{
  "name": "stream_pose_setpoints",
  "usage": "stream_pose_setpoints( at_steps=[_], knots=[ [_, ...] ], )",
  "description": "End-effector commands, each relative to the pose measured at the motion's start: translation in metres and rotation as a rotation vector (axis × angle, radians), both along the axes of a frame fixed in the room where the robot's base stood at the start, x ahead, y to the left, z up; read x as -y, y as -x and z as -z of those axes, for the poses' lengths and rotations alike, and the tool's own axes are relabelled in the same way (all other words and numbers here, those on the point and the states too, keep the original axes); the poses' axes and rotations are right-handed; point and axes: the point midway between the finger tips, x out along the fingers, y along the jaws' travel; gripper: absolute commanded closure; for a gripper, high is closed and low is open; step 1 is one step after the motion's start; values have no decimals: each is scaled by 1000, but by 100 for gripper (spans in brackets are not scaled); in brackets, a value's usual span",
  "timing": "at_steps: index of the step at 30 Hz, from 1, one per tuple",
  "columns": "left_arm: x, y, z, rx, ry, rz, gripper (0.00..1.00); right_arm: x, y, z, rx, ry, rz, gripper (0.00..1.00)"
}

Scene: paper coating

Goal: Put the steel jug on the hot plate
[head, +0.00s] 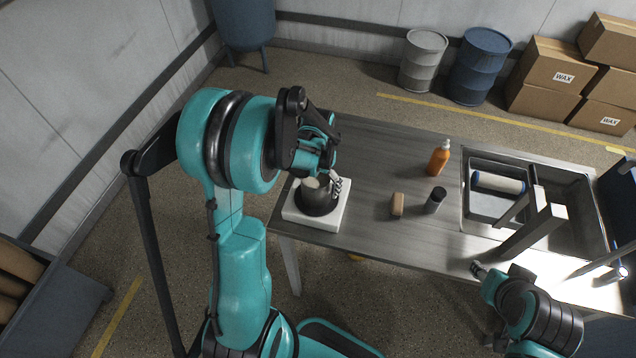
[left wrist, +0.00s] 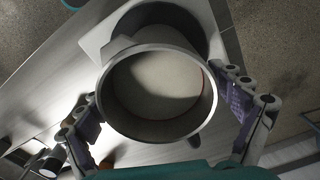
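The steel jug (head: 313,197) stands upright over the dark disc of the white hot plate (head: 297,215), at the left end of the table. In the left wrist view the jug (left wrist: 158,134) shows its round mouth from above, with the hot plate (left wrist: 97,42) behind it. My left gripper (head: 322,176) is around the jug from above. In the left wrist view its fingers (left wrist: 163,112) are spread on either side, with a narrow gap visible at the right. The jug's base is hidden. My right gripper (head: 478,268) is at the table's front edge, its fingers unclear.
A brown block (head: 397,204), a dark cylinder (head: 434,201) and an orange bottle (head: 439,158) stand mid-table, right of the hot plate. A sink (head: 490,204) holding a roller (head: 498,182) is farther right. The table (head: 372,150) behind the hot plate is clear.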

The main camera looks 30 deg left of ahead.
Motion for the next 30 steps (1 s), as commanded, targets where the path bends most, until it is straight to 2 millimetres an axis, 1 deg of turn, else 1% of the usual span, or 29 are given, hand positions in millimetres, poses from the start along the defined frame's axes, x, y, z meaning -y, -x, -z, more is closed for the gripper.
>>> stream_pose_setpoints(
  at_steps=[7, 11, 14, 21, 24, 27, 30],
  knots=[
    [0, 0, -1, 0, 0, 0, 6, 0, 0, -1, 0, 0, 0, 60],
    [0, 0, -9, 0, 0, 0, 6, 0, 0, -6, 0, 0, 0, 60],
    [0, 0, -26, 0, 0, 0, 6, 0, 0, -10, 0, 0, 0, 60],
    [0, 0, -81, 0, 0, 0, 6, 0, 0, -21, 0, 0, 0, 60],
    [0, 0, -100, 0, 0, 0, 6, 0, 0, -24, 0, 0, 0, 60],
    [0, 0, -113, 0, 0, 0, 6, 0, 0, -26, 0, 0, 0, 60],
    [0, 0, -121, 1, 0, 0, 6, 0, 0, -27, 0, 0, 0, 60]
  ],
)
